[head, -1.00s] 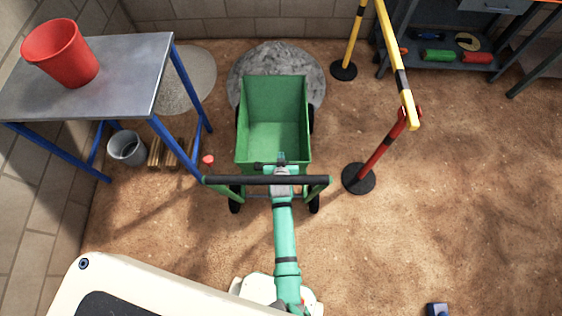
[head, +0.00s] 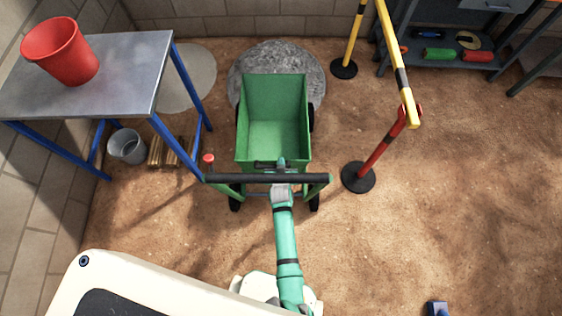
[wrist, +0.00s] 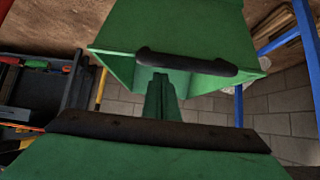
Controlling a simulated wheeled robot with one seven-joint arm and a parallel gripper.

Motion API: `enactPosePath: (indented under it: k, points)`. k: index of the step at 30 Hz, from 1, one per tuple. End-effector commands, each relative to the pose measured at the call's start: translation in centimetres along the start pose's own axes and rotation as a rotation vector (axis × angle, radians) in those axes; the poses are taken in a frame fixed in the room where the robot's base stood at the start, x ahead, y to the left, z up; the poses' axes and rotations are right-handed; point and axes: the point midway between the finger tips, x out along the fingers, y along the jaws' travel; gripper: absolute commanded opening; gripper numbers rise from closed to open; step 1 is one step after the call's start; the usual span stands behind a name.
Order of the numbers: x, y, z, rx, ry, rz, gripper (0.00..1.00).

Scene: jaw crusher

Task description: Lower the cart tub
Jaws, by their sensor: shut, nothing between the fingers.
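The green cart tub (head: 272,130) stands open and empty in the middle of the head view, on a cart with dark wheels. A black push bar (head: 240,179) spans the cart's near end. A dark grip (wrist: 190,63) sits on the tub's near side in the wrist view. My gripper (head: 281,163) is at the tub's near end, with my wrist just on the near side of the push bar. Its green fingers (wrist: 162,98) are shut and empty, just below the grip in the wrist view. Whether they touch it I cannot tell.
A metal table (head: 125,75) with a red bucket (head: 62,52) stands at left. A red-and-yellow barrier (head: 385,150) stands close to the cart's right. A grey pile (head: 285,58) lies beyond the tub. A red knob (head: 208,159) is at the cart's left.

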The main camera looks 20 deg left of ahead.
Motion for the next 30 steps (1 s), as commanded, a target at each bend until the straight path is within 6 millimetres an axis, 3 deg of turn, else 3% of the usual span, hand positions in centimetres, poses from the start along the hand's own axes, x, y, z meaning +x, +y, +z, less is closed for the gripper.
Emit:
enactPosePath:
  k: [11,18,25,30]
  points:
    - [0.5,0.2,3.5,0.0,-0.004,0.002,0.0]
    - [0.5,0.1,4.2,-0.002,-0.014,0.001,0.0]
    - [0.5,0.1,3.9,-0.002,-0.014,0.001,0.0]
    - [0.7,0.0,1.9,0.002,-0.002,0.001,0.0]
